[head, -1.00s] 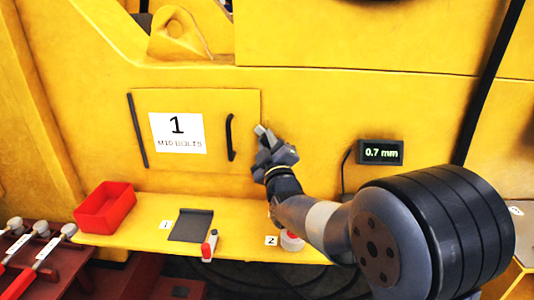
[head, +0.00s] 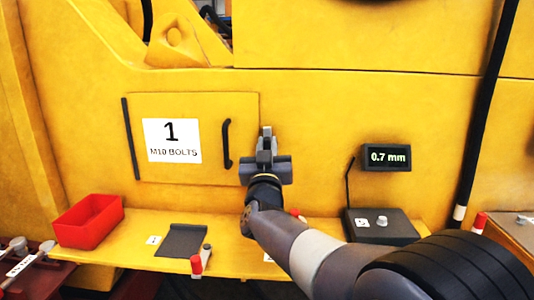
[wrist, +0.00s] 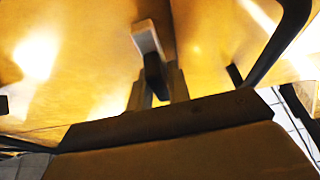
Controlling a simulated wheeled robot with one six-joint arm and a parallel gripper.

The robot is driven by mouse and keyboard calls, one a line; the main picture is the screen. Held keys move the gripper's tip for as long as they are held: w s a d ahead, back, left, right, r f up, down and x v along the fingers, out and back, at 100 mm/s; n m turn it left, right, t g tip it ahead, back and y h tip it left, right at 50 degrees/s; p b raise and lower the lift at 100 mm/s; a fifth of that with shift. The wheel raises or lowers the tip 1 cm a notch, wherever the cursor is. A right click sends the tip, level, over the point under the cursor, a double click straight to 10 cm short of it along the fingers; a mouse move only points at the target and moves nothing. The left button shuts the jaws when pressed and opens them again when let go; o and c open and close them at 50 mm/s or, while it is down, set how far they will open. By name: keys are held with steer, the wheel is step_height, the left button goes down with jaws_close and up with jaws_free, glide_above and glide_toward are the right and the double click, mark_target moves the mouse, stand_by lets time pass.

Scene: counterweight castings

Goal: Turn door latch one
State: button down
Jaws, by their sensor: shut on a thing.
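Door one is a yellow panel (head: 190,175) with a white label reading "1 M10 BOLTS" and a black bar handle (head: 227,143). It looks shut. The small grey latch (head: 266,130) sits just right of the door's right edge and points upright in the head view. My gripper (head: 266,158) is shut on the latch from in front. In the wrist view the pale latch (wrist: 147,38) shows above my fingertips (wrist: 158,82), with a dark part between them. The fingers partly hide the latch in the head view.
A yellow shelf (head: 135,233) below holds a red bin (head: 88,221), a dark grey plate (head: 182,241) and a red-capped item (head: 197,264). At right, a display (head: 386,157) reads 0.7 mm above a dark box (head: 380,227). The door handle is close left of my gripper.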

steer(key=shift+m+h, duration=0.4)
steer(key=shift+m, duration=0.3)
steer(key=c, duration=1.4)
jaws_free()
steer(key=shift+c, duration=0.2)
steer(key=v, duration=1)
steer(key=shift+s+f, duration=0.2)
steer(key=shift+s, duration=0.1)
steer(key=x, duration=1)
steer(key=shift+w+r, duration=0.2)
steer(key=shift+w, duration=0.15)
